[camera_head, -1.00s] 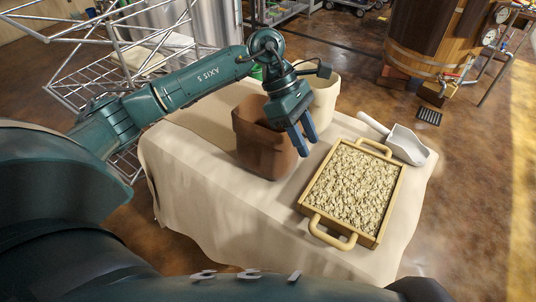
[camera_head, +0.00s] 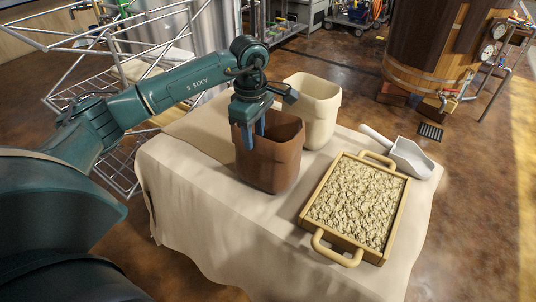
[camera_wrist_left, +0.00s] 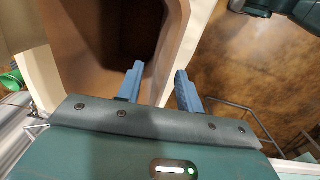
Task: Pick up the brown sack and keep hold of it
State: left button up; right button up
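The brown sack (camera_head: 275,158) stands upright and open-topped on the cloth-covered table (camera_head: 205,205). My left gripper (camera_head: 254,134) points down at the sack's left rim in the head view, its blue fingers apart. In the left wrist view the gripper (camera_wrist_left: 158,88) is open, and the sack's wall (camera_wrist_left: 164,62) shows between its fingers. One finger is over the sack's dark opening and the other over its outer side; I cannot tell whether they touch it. My right gripper is not in view.
A cream sack (camera_head: 319,108) stands close behind the brown one. A wooden tray (camera_head: 311,217) of pale flakes lies to its right, with a white scoop (camera_head: 408,157) behind the tray. A metal rack (camera_head: 115,165) stands left of the table. The table's front left is clear.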

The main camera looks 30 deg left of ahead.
aim_at(272, 165)
pick_arm(q)
notch_tip(272, 165, down, 5)
jog(key=shift+d+r, duration=0.1)
jog(key=shift+d, duration=0.05)
jog(key=shift+c, duration=0.2)
grip_shut()
dwell(1.2)
